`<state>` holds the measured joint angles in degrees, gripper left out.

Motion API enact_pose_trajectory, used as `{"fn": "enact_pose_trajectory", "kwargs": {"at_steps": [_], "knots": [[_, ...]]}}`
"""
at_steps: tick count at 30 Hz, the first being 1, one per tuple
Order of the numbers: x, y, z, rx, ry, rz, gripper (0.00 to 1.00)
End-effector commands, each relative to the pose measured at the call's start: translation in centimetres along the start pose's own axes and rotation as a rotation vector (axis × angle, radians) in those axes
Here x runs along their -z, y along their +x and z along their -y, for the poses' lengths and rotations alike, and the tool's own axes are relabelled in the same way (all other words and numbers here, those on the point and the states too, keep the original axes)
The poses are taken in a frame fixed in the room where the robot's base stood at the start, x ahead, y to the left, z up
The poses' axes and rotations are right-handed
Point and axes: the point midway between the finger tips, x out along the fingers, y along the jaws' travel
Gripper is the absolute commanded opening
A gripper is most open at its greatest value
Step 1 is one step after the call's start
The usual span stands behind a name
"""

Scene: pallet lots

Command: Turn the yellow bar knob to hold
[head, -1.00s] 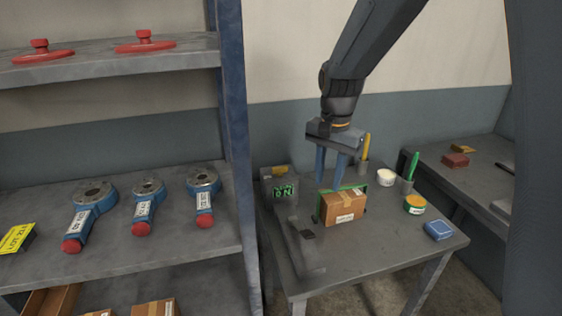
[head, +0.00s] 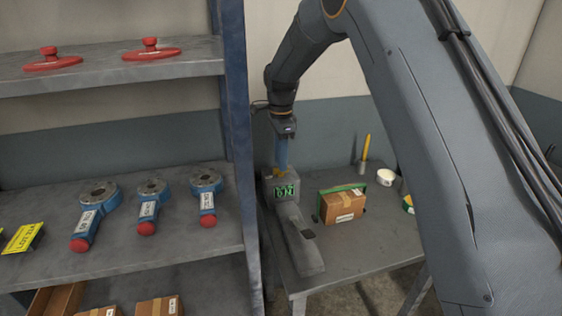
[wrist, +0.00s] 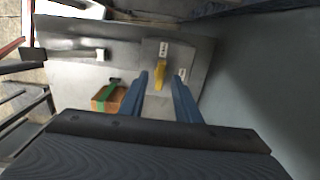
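The yellow bar knob (wrist: 160,74) is on the top face of a grey box-shaped device (wrist: 154,50), with small white labels beside it. In the wrist view the bar runs nearly up and down the picture. My gripper (wrist: 161,78) is open, and the knob shows between its two blue fingers. In the head view my gripper (head: 281,166) points down right over the device, and only a little yellow of the knob (head: 277,172) shows there. I cannot tell whether the fingers touch the knob.
The device has a green display (head: 286,191) and a long grey part in front. A brown carton with a green band (head: 342,206) stands right of it. A yellow marker (head: 366,147) and a white tub (head: 386,177) are behind. A blue shelf post (head: 236,130) rises close on the left.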

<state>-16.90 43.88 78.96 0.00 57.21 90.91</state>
Motion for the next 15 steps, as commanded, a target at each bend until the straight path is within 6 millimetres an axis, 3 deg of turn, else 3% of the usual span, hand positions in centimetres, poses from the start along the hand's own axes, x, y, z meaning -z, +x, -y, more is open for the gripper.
{"fn": "enact_pose_trajectory", "kwargs": {"at_steps": [6,15], "knots": [[0.0,1.7,0.0,0.001,0.0,0.0,0.3],[0.0,2.0,0.0,0.001,-0.001,0.0,0.28]]}}
